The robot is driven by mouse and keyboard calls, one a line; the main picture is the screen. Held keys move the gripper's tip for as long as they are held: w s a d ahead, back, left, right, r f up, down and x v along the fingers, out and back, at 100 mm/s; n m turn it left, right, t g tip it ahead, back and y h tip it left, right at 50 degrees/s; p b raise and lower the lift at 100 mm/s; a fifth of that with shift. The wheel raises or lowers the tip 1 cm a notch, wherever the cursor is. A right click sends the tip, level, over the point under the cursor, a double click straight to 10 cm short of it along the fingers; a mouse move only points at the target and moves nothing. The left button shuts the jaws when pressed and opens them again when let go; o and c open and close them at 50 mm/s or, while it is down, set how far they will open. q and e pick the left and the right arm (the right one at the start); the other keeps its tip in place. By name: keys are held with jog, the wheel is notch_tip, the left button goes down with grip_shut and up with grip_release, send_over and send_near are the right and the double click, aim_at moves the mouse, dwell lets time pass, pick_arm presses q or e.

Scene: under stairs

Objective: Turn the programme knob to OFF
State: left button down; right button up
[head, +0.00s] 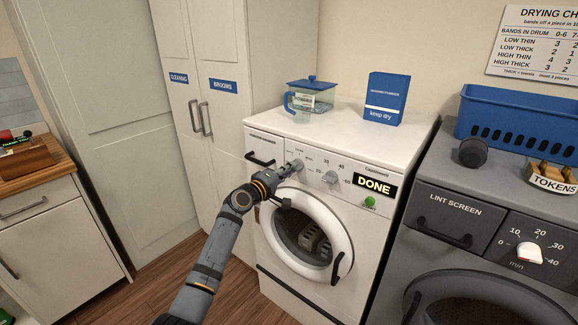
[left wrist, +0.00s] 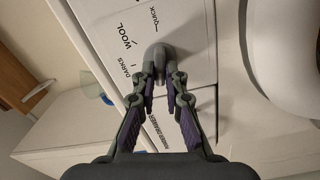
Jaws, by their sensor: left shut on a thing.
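The programme knob (head: 298,163) is a grey knob on the white washing machine's (head: 407,128) front panel, left of a second, temperature knob (head: 330,177). My left gripper (head: 287,170) reaches it from the lower left and is shut on it. In the left wrist view the fingertips (left wrist: 157,80) close around the grey knob (left wrist: 156,54). The labels DARKS, WOOL and QUICK show beside it; the OFF mark and the knob's pointer cannot be made out. The display (head: 374,186) reads DONE. My right gripper is not in view.
The round door (head: 342,222) is below the knob, with something inside the drum. A green button (head: 370,201) sits under the display. A jug (head: 298,107), a lidded glass box (head: 325,97) and a blue carton (head: 387,98) stand on top. A grey dryer (head: 452,200) stands right.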

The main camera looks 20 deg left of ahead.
pick_arm(q)
jog(key=n, duration=0.1)
jog(key=n+p, duration=0.1)
jog(key=n, duration=0.1)
jog(key=n+p, duration=0.1)
jog(key=shift+f+n, duration=0.25)
jog(key=shift+n, duration=0.15)
dwell(0.4)
jog(key=c, duration=1.4)
grip_release()
jog(key=shift+r, duration=0.1)
jog(key=v, duration=1.2)
